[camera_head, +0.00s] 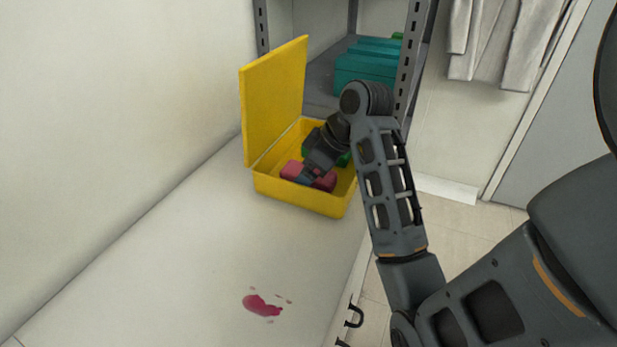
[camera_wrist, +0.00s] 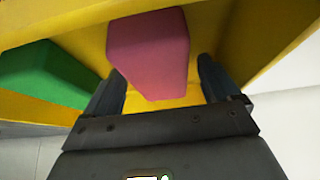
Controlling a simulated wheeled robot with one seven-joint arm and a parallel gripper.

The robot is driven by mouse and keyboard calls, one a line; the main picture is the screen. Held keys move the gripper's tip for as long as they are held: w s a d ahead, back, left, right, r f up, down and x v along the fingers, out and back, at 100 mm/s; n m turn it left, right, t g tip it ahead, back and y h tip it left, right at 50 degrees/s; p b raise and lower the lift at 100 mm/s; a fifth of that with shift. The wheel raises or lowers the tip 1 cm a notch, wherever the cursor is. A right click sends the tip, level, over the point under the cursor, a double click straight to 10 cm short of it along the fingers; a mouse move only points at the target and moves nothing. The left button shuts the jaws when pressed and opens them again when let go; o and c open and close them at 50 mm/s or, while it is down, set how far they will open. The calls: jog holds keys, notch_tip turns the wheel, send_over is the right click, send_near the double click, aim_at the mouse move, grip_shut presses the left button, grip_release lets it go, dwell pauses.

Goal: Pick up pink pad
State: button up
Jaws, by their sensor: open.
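The pink pad (camera_head: 291,170) lies in the open yellow box (camera_head: 297,197) on the white counter. In the wrist view the pink pad (camera_wrist: 148,50) stands between the two dark fingers of my gripper (camera_wrist: 162,80). My gripper (camera_head: 309,174) reaches down into the box and is open, with a finger on each side of the pad. A yellow gap shows beside the right finger; I cannot tell if the left finger touches the pad. In the head view my gripper hides part of the pad.
A green pad (camera_wrist: 45,72) lies in the box, left of the pink one in the wrist view. The box's raised lid (camera_head: 273,105) stands on the left. Teal boxes (camera_head: 366,70) sit on a metal shelf behind. A red stain (camera_head: 262,305) marks the otherwise clear counter in front.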

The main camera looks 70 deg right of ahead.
jog(key=shift+c, duration=0.2)
jog(key=c, duration=1)
jog(key=shift+r, duration=0.5)
jog(key=r+p, duration=0.1)
jog(key=r, duration=0.2)
jog(key=d+r+p, duration=0.1)
jog(key=shift+s+r+p, duration=0.35)
jog(key=shift+s, duration=0.05)
jog(key=shift+s+d+r+p, duration=0.9)
jog(key=shift+s+d+p, duration=0.35)
jog(key=shift+p, duration=0.1)
jog(key=shift+s+d+r+p, duration=0.9)
jog(key=shift+s+d+p, duration=0.3)
jog(key=shift+p, duration=0.15)
jog(key=shift+s+d+r+p, duration=0.9)
jog(key=shift+s+d+p, duration=0.25)
jog(key=shift+d+p, duration=0.15)
